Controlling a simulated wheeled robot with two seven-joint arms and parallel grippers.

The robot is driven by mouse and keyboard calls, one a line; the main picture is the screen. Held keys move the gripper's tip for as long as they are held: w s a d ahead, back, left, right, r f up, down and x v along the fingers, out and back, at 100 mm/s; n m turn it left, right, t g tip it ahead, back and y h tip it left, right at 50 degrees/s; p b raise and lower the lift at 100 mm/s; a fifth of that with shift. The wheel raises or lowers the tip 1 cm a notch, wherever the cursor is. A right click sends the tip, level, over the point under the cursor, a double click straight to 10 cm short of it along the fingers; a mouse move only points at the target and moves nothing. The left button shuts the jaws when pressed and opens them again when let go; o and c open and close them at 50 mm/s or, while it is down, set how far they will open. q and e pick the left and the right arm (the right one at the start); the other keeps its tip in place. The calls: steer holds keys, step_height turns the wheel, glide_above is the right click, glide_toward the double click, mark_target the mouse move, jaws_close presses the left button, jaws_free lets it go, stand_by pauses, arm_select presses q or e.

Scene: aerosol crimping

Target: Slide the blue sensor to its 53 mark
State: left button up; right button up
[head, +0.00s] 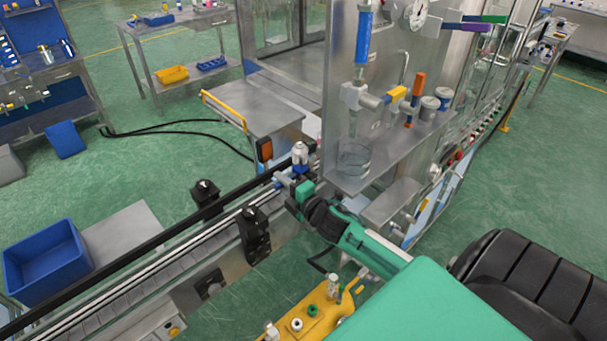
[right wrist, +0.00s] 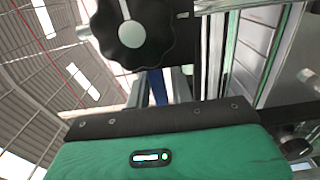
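A small blue part (head: 300,167) under a pale, rounded top stands by the far end of the conveyor rail, and may be the blue sensor. My right gripper (head: 287,181) is right beside it, at the end of my green arm. In the right wrist view a narrow blue piece (right wrist: 157,88) shows between grey parts just beyond my green gripper body, partly hidden by a black knob (right wrist: 133,30). I cannot tell whether the fingers touch it. No scale or 53 mark can be read. My left gripper is not in view.
The conveyor (head: 150,260) runs from the lower left to the machine, with black knobbed brackets (head: 255,232) on its sides. A steel machine shelf (head: 385,150) stands close to the right gripper. A yellow fixture (head: 318,318) lies below it. A blue bin (head: 45,265) is at left.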

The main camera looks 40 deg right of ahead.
steer(key=s+b, duration=0.4)
steer(key=s, duration=0.8)
steer(key=shift+d, duration=0.45)
steer(key=s+d+f+m+g+h, duration=0.1)
steer(key=d+f+m+g, duration=0.15)
steer(key=f, duration=0.95)
steer(key=s+d+f+m+g+h, duration=0.15)
steer(key=f+m, duration=0.25)
steer(key=f, duration=0.8)
steer(key=s+f+m+g, duration=0.2)
steer(key=s+f, duration=0.1)
steer(key=f, duration=0.6)
steer(key=s+f+m+g, duration=0.1)
steer(key=s+f+g, duration=0.25)
steer(key=f, duration=0.45)
steer(key=s+a+f+m+g, duration=0.1)
steer(key=s+a+f+m, duration=0.15)
steer(key=s+f, duration=0.4)
steer(key=s+a+f+m+g, duration=0.1)
steer(key=s+a+f+g, duration=0.1)
steer(key=s+a+f, duration=0.35)
steer(key=s+a+f+m+g, duration=0.1)
steer(key=s+a+f+g, duration=0.1)
steer(key=s+f, duration=0.4)
steer(key=s+a+f+m+g+y, duration=0.1)
steer(key=s+a+f, duration=0.4)
steer(key=s, duration=0.7)
steer(key=shift+s+a+f+m+g, duration=0.2)
steer(key=shift+s+f+m+g, duration=0.25)
steer(key=shift+m+g, duration=0.3)
